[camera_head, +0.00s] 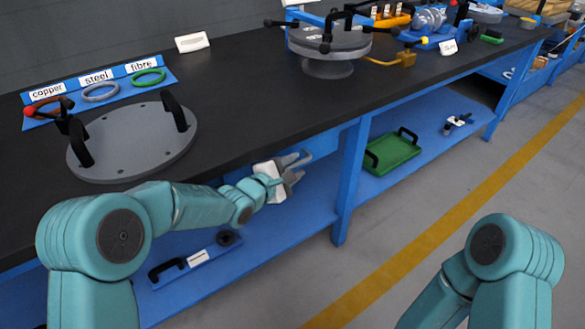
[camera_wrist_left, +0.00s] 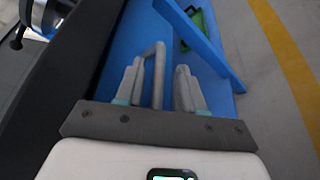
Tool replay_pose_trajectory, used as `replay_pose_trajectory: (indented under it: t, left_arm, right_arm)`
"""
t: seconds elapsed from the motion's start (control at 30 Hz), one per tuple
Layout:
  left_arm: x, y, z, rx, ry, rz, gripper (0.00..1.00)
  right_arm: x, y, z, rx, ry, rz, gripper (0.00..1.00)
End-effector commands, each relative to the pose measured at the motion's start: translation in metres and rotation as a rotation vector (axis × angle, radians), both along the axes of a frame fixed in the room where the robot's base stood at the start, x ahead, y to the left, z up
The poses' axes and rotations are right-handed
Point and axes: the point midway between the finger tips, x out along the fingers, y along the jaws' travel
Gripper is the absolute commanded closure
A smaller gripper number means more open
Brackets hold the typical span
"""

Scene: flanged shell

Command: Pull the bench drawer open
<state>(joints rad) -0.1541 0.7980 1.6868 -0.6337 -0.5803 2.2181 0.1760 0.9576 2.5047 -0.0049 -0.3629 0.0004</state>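The blue bench drawer front (camera_head: 320,143) shows under the black bench top, partly hidden by my left arm and gripper. Whether it stands open is hard to tell. My left gripper (camera_head: 293,167) is beside it, below the bench edge. In the left wrist view my left gripper (camera_wrist_left: 160,68) has its fingers apart. A grey bar handle (camera_wrist_left: 159,60) reaches between them, nearer the left finger; a gap shows to the right finger. Contact with the left finger is unclear. My right arm is at the lower right; its gripper is out of view.
The bench top (camera_head: 240,110) carries a grey flanged disc (camera_head: 130,143), coloured rings on a labelled blue board and a round shell fixture (camera_head: 330,45). A blue bench leg (camera_head: 348,185) stands right of my left gripper. A green tray (camera_head: 392,152) lies on the lower shelf.

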Motion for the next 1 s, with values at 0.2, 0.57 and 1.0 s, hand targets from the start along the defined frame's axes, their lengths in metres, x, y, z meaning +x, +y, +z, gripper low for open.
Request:
replay_pose_trajectory:
  t: [0.2, 0.57, 1.0]
  left_arm:
    - [0.002, 0.000, 0.000, 0.000, -0.001, 0.000, 0.62]
    - [0.002, 0.000, 0.000, 0.001, -0.001, 0.000, 1.00]
    - [-0.019, -0.015, -0.002, 0.000, 0.001, -0.003, 1.00]
  right_arm:
    - [0.000, 0.000, 0.000, 0.000, 0.000, 0.000, 0.57]
    - [0.000, 0.000, 0.000, 0.000, 0.000, 0.000, 0.57]
    - [0.000, 0.000, -0.011, 0.000, 0.000, 0.000, 0.57]
